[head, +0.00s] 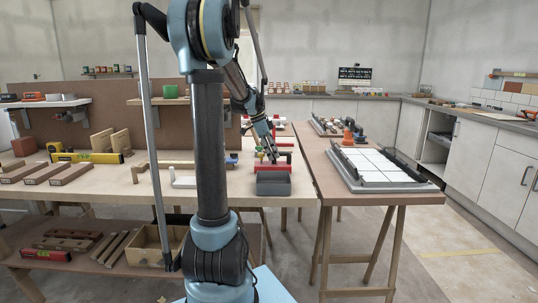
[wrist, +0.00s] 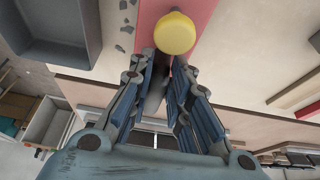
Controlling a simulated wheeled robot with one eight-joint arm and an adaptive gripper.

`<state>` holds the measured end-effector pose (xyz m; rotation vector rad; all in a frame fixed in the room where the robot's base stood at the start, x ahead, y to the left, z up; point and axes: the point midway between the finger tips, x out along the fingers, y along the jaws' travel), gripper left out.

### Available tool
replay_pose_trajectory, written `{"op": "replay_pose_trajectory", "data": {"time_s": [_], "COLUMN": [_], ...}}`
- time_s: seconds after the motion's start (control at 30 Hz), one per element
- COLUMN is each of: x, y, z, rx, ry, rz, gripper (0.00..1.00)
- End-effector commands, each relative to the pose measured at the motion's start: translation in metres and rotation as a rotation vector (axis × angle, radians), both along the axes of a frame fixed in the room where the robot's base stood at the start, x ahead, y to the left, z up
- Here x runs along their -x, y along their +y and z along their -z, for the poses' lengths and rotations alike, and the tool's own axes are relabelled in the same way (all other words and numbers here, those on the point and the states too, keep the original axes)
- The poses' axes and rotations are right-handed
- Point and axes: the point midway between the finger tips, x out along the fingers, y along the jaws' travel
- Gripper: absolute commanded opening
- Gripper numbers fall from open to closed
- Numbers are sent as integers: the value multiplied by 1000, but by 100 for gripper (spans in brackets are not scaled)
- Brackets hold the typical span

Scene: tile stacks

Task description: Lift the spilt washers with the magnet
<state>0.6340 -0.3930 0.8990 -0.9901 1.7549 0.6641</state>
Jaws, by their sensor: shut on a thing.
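My gripper (head: 270,155) is low over the workbench, just behind the grey tray (head: 273,186). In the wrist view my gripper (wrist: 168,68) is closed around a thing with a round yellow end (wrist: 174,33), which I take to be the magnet. Its shaft is mostly hidden between the fingers. The yellow end shows over a red strip (wrist: 206,12). Small dark flat pieces, seemingly the washers (wrist: 122,48), lie on the pale surface left of the strip. The grey tray (wrist: 85,56) is at the upper left, apart from the magnet.
A second table at the right holds a tray of white tiles (head: 370,165) and an orange tool (head: 348,135). Wooden blocks (head: 72,174) and a yellow level (head: 88,157) lie on the bench at left. A wooden drawer box (head: 155,245) sits on the lower shelf.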

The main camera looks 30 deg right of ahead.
Motion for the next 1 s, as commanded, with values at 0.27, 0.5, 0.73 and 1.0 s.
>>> {"op": "replay_pose_trajectory", "data": {"time_s": [0.27, 0.5, 0.73, 1.0], "x": [4, 7, 11, 13], "y": [2, 4, 6, 7], "z": [0, 0, 0, 0], "rx": [1, 1, 1, 1], "ry": [1, 1, 1, 1], "rz": [0, 0, 0, 0], "gripper": [0, 0, 0, 0]}}
